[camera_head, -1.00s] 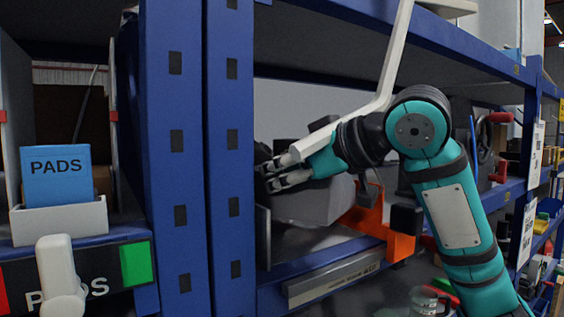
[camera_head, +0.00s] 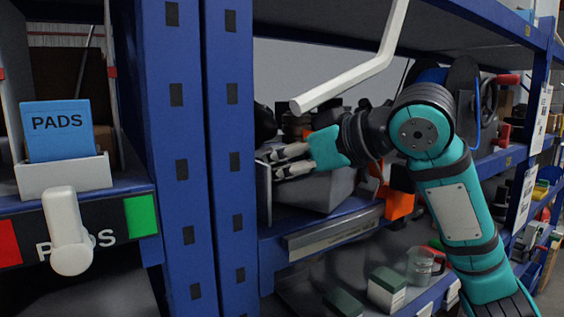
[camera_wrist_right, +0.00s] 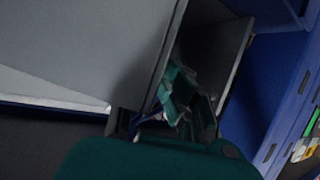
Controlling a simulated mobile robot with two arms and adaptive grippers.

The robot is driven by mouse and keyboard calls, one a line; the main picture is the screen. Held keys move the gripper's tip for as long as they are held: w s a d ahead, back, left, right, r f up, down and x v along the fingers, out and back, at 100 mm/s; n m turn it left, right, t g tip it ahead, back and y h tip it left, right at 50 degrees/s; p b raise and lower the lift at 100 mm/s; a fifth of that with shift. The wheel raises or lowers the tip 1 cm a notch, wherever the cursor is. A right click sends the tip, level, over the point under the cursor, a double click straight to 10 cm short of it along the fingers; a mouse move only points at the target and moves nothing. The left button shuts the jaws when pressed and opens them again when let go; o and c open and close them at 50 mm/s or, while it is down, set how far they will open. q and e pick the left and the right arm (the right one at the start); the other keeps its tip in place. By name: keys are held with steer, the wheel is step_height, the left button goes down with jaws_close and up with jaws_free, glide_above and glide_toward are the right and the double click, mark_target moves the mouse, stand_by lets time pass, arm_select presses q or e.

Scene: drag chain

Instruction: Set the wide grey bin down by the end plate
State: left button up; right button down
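The wide grey bin (camera_head: 325,192) is on the blue shelf level in the middle of the head view, low over or on the shelf board. I cannot tell whether its base touches. A thin upright grey plate (camera_head: 264,192), which looks like the end plate, stands just left of the bin beside the blue post. My right gripper (camera_head: 272,163) is at the bin's upper left edge, its fingers appearing shut on the bin's wall. In the right wrist view the teal-grey fingers (camera_wrist_right: 188,105) are at a grey wall; the contact is dark and partly hidden. My left gripper is out of view.
A white bent bar (camera_head: 350,82) hangs above my right gripper. Blue posts (camera_head: 228,130) close off the left. An orange part (camera_head: 398,203) and dark items are right of the bin. A blue PADS box (camera_head: 58,130) sits on the left shelf; boxes and a glass jug (camera_head: 424,266) are below.

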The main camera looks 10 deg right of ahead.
steer(key=shift+f+b, duration=0.3)
steer(key=shift+f, duration=0.2)
steer(key=c, duration=1.4)
jaws_free()
